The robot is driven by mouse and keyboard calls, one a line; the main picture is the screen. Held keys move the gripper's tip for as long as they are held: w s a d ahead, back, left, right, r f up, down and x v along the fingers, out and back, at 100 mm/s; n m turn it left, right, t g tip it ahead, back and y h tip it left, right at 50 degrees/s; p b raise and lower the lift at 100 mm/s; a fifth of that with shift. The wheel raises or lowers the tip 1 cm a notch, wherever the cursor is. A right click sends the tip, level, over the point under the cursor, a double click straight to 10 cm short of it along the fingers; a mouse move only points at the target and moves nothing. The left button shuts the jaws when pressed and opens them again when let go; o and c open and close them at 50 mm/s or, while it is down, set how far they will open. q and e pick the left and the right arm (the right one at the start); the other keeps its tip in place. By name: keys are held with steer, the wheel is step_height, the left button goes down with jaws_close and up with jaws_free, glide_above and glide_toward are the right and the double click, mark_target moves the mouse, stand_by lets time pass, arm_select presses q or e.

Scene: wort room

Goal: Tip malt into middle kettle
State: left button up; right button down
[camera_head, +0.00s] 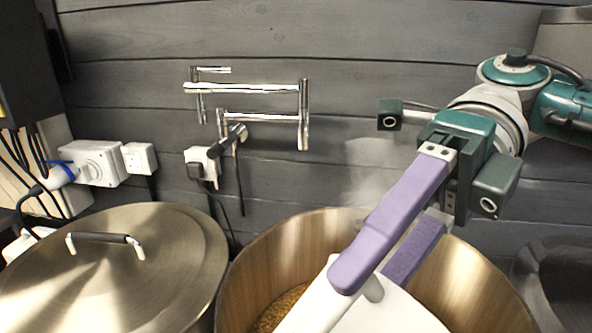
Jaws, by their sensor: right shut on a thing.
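The middle kettle (262,262) is a wide, open metal pot at the bottom centre. Brown grain (281,306) shows low inside it on the left. My right gripper (372,276), with long purple fingers, reaches in from the upper right over the kettle. It is shut on a white vessel (392,314), by what looks like its handle. The vessel is over the kettle opening and is cut off by the bottom edge. Its contents and its exact tilt cannot be told. My left gripper is not in view.
A kettle with a closed metal lid (115,270) stands at the left. A dark rounded vessel (562,285) is at the right edge. A folding chrome tap (245,88) and sockets (100,163) are on the grey plank wall behind. Faint steam hangs above the middle kettle.

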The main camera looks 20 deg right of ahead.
mark_target(314, 319)
steer(key=a+h+p, duration=0.1)
steer(key=p, duration=0.1)
steer(key=s+a+h+p, duration=0.1)
steer(key=p, duration=0.2)
steer(key=a+r+t+h+p, duration=0.1)
steer(key=a+p, duration=0.1)
steer(key=shift+s+a+r+p, duration=0.1)
steer(key=shift+s+p, duration=0.1)
steer(key=shift+p, duration=0.2)
steer(key=a+h+p, duration=0.1)
steer(key=p, duration=0.1)
steer(key=a+f+t+h+p, duration=0.1)
steer(key=h, duration=0.1)
steer(key=shift+s+a+f+h+p, duration=0.2)
steer(key=shift+s+a+h+p, duration=0.1)
steer(key=shift+s+p, duration=0.1)
steer(key=shift+s+a+f+t+h+p, duration=0.25)
steer(key=shift+a+f+t+h+p, duration=0.3)
steer(key=shift+f+h, duration=0.4)
steer(key=shift+a+f+t+h+b, duration=0.15)
steer(key=shift+a+f+h+b, duration=0.1)
steer(key=shift+f+h, duration=0.4)
steer(key=shift+a+f+t+h+b, duration=0.1)
steer(key=shift+f+h+b, duration=0.1)
steer(key=shift+f+h, duration=0.4)
steer(key=shift+s+f+h+b, duration=0.1)
steer(key=shift+f+h+b, duration=0.3)
steer(key=shift+f+h, duration=0.25)
steer(key=shift+t+h, duration=0.3)
steer(key=shift+h, duration=0.05)
